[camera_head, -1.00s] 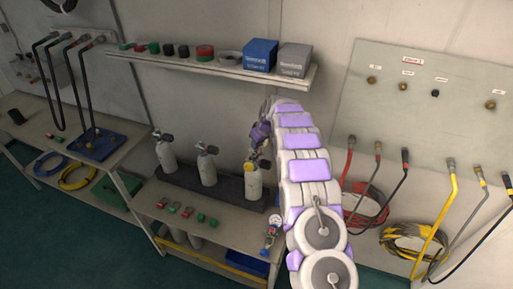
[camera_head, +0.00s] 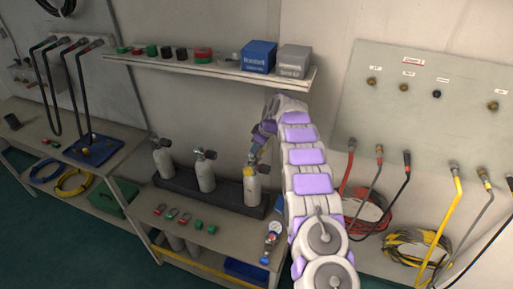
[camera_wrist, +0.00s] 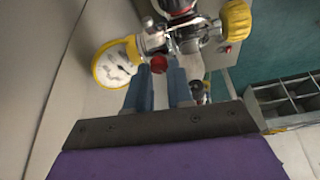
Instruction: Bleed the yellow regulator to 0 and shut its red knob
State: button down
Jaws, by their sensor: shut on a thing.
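In the wrist view the yellow-rimmed gauge (camera_wrist: 117,63) is at the left of the regulator body (camera_wrist: 188,40). Its needle is visible but the reading is too small to tell. The red knob (camera_wrist: 159,64) sits below the body, between the tips of my gripper (camera_wrist: 163,72), whose two blue-grey fingers are shut on it. A yellow knob (camera_wrist: 236,18) is at the upper right. In the head view my gripper (camera_head: 262,142) is at the top of the right-hand cylinder (camera_head: 251,189), mostly hidden by my arm.
Two more cylinders (camera_head: 205,174) stand to the left in the dark rack (camera_head: 175,181). A shelf (camera_head: 200,66) with boxes runs above. Hoses (camera_head: 445,215) hang at the right.

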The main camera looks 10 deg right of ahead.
jog(key=c, duration=1)
grip_release()
jog(key=shift+r, duration=0.1)
jog(key=shift+d+r, duration=0.2)
jog(key=shift+r, duration=0.05)
jog(key=s+d+b, duration=0.2)
jog(key=d, duration=0.1)
jog(key=s+d+b, duration=0.5)
jog(key=d+b, duration=0.1)
jog(key=shift+s+d+r, duration=0.15)
jog(key=shift+s+d, duration=0.05)
jog(key=shift+s, duration=0.15)
